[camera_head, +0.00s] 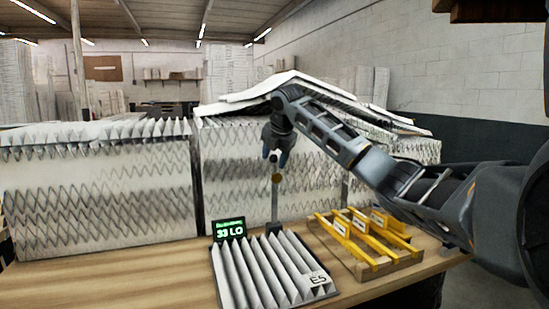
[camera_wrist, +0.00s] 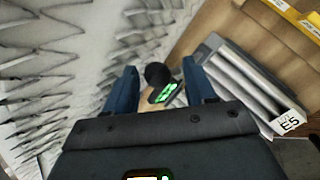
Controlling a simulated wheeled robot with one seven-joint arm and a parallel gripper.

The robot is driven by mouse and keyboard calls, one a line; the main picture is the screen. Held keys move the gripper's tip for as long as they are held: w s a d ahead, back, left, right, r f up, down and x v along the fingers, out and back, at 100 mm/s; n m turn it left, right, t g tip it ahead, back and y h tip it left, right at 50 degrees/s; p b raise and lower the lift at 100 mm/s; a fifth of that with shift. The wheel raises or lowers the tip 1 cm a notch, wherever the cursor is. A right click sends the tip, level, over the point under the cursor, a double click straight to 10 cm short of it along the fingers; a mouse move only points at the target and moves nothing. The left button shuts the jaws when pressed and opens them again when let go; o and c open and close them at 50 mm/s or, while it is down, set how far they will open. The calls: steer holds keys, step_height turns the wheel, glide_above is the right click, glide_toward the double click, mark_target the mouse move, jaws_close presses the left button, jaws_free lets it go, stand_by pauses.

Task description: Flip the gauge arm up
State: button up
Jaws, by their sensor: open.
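The gauge arm (camera_head: 275,203) is a thin grey bar standing upright from a small dark base behind the pleated filter E5 (camera_head: 262,272), with a round gold disc near its top. My gripper (camera_head: 276,160) is at the bar's upper end, pointing down, with its blue fingers apart. In the wrist view, a round black knob (camera_wrist: 157,75) shows between the open fingers of my gripper (camera_wrist: 162,85); I cannot tell whether they touch it.
Large white pleated filter blocks (camera_head: 100,190) stand along the back of the wooden table (camera_head: 120,280), close behind my gripper. A wooden rack with yellow bars (camera_head: 362,240) sits to the right. The table's front left is clear.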

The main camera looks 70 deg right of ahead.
steer(key=b+v, duration=0.1)
steer(key=v, duration=0.6)
steer(key=shift+a+r, duration=0.2)
steer(key=shift+r, duration=0.15)
steer(key=shift+s, duration=0.1)
